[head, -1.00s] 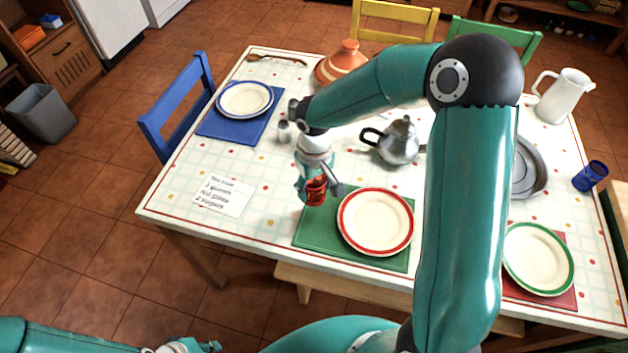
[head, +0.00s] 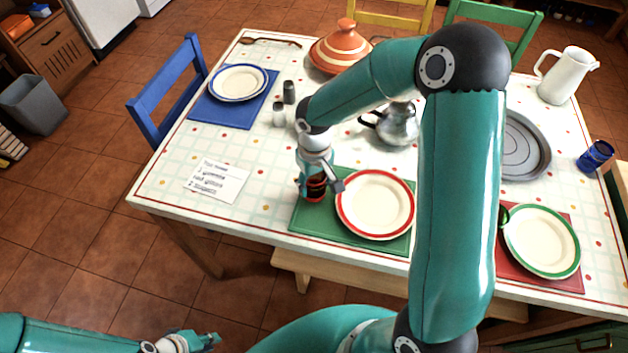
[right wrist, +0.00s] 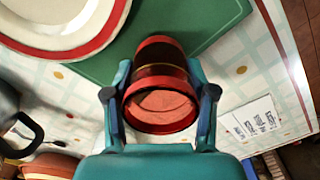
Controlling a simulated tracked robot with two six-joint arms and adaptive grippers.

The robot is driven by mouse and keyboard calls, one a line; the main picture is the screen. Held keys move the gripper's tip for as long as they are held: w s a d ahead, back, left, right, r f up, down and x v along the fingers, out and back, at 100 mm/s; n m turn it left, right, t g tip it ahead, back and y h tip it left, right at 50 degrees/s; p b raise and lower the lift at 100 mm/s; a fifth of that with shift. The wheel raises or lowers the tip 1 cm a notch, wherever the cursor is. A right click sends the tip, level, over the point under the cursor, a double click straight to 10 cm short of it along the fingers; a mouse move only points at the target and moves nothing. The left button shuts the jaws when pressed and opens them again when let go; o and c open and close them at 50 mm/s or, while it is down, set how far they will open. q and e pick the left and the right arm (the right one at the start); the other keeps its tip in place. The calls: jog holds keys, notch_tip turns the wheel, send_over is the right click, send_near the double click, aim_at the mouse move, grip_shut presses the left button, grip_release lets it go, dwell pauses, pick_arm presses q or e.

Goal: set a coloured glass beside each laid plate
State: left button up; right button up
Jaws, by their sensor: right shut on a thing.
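My right gripper (head: 322,190) is shut on a red glass (head: 316,188), over the left part of the green mat, left of the red-rimmed plate (head: 375,205). The red glass (right wrist: 160,90) is between the fingers in the right wrist view; I cannot tell whether its base touches the mat. A blue glass (head: 596,156) lies on its side at the table's right. The blue-rimmed plate (head: 239,83) is on a blue mat, the green-rimmed plate (head: 541,241) on a red mat. A green thing (head: 504,216), mostly hidden by my arm, shows beside that plate. My left gripper (head: 207,341) is low, off the table.
A note (head: 216,182) lies on the left of the table. Shakers (head: 288,93), a metal teapot (head: 397,124), a striped tagine (head: 340,48), a grey tray (head: 525,148) and a white jug (head: 567,76) stand around. My right arm hides the table's middle right.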

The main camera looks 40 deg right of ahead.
jog(key=shift+f+b, duration=0.5)
jog(key=shift+b, duration=0.05)
jog(key=o, duration=1.4)
jog(key=shift+o, duration=0.2)
notch_tip(320, 180, up, 12)
